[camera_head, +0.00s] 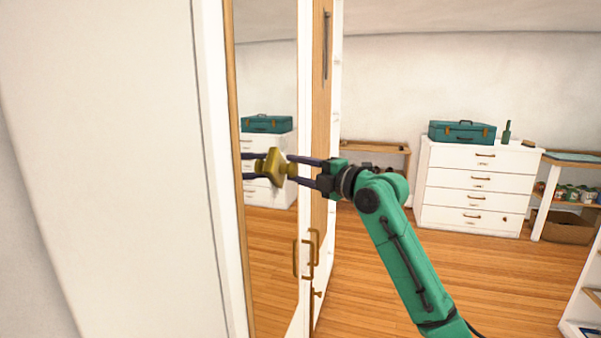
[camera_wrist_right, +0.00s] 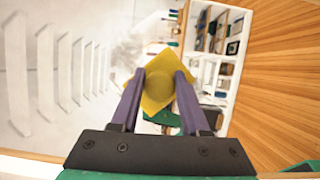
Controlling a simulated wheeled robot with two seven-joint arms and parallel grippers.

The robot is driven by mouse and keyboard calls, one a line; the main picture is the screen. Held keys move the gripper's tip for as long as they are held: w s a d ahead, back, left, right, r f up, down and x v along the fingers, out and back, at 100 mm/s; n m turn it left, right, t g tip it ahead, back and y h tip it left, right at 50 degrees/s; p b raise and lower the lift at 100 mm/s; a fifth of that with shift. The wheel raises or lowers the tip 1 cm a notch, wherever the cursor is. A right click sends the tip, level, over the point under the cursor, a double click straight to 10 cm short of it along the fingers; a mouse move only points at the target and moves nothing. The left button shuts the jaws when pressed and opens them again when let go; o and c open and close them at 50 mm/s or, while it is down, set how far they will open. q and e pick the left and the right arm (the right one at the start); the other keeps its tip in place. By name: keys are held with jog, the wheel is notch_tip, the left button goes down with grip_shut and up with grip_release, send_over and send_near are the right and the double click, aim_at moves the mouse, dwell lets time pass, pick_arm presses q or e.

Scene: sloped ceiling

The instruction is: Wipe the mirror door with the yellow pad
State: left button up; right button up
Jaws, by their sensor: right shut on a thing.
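The mirror door (camera_head: 265,65) is a tall wood-edged mirror at the left of the head view, reflecting the room. My right gripper (camera_head: 291,170) reaches in front of it and is shut on the yellow pad (camera_head: 279,167). The pad meets its own reflection at the glass, so it is touching the mirror or very near it. In the right wrist view the pad (camera_wrist_right: 155,88) is held between the purple fingers, with a rounded grip in its middle. A pale grey smudge (camera_wrist_right: 126,50) shows beyond the pad. My left gripper is out of view.
A brass handle (camera_head: 315,246) sits low on the door edge. A white wardrobe side (camera_head: 110,170) fills the left. A white dresser (camera_head: 468,187) with a teal suitcase (camera_head: 462,132) stands at the back right. Wooden floor (camera_head: 385,275) is open between.

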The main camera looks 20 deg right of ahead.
jog(key=shift+s+a+f+b, duration=0.1)
jog(key=shift+s+a+b, duration=0.6)
jog(key=shift+s, duration=0.4)
jog(key=shift+s+a, duration=0.35)
jog(key=shift+s, duration=0.15)
notch_tip(320, 180, up, 4)
jog(key=p, duration=0.3)
jog(key=shift+f, duration=0.15)
jog(key=w+d+p, duration=0.2)
jog(key=w, duration=0.1)
jog(key=w+d+p, duration=0.2)
jog(key=w, duration=0.1)
jog(key=w+d+p, duration=0.2)
jog(key=w, duration=0.1)
jog(key=shift+w+f, duration=0.15)
jog(key=shift+w, duration=0.25)
